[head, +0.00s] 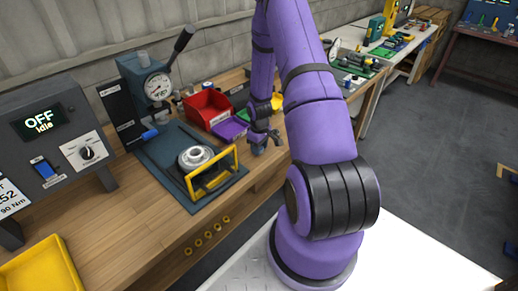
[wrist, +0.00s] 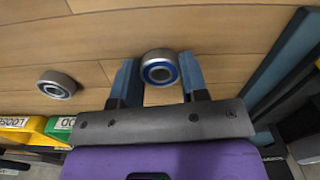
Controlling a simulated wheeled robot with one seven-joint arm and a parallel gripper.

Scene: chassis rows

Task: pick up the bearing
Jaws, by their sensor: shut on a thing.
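My gripper (wrist: 159,64) is shut on a bearing (wrist: 161,70), a small metal ring with a blue seal, held between the two blue-grey fingertips in the wrist view. I cannot tell whether this bearing is clear of the wooden bench. A second bearing (wrist: 58,84), with a grey face, sits apart on the bench to the left. The held bearing cannot be made out there.
The bench (head: 130,215) carries a press (head: 155,85) with a gauge, and a dark plate with a round metal housing (head: 196,157) and a yellow guard (head: 212,178). A control box (head: 45,130) is at left.

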